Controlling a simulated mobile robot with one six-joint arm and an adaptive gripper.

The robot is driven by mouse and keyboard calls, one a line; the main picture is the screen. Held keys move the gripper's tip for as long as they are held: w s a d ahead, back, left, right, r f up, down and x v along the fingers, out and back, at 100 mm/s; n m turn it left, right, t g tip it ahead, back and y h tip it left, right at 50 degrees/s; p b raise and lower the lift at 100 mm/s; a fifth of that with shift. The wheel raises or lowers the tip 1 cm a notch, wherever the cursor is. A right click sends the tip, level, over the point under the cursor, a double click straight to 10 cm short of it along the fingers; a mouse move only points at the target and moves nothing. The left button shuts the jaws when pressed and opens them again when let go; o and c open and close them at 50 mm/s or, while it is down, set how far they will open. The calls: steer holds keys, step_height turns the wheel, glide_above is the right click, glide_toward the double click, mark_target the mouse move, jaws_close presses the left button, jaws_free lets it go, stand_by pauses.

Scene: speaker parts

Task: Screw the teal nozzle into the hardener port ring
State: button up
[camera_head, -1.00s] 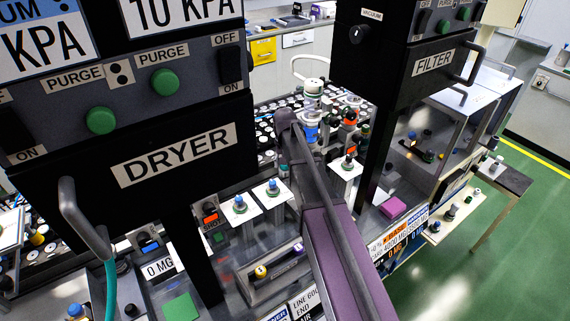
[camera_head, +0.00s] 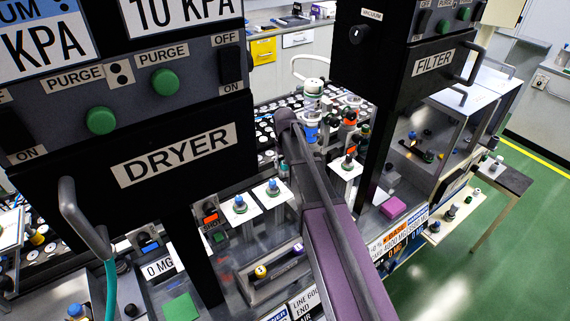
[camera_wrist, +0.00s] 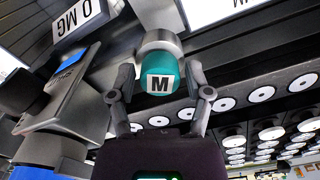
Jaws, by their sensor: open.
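In the wrist view, a teal rounded part marked with a white square and black letter M (camera_wrist: 160,72), which looks like the teal nozzle, is seated against a grey cylindrical holder (camera_wrist: 158,42). My gripper (camera_wrist: 164,84) is open, with one finger on each side of the teal part. The fingertips appear beside it; whether they touch it I cannot tell. In the head view my purple arm reaches in from the bottom, and my gripper is hidden there. I cannot identify the hardener port ring for sure in either view.
Black panels with the DRYER label (camera_head: 176,154) and FILTER label (camera_head: 433,62) stand on both sides of my arm. Blue-topped parts on white plates (camera_head: 240,205) stand left of it. A pink block (camera_head: 393,207) lies to the right. Rows of white discs (camera_wrist: 261,94) lie nearby.

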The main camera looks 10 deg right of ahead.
steer(key=shift+n, duration=0.6)
steer(key=shift+n, duration=0.3)
steer(key=shift+n, duration=0.6)
steer(key=shift+n, duration=0.3)
steer(key=shift+n, duration=0.6)
steer(key=c, duration=0.6)
steer(key=shift+c, duration=0.2)
steer(key=shift+m, duration=0.3)
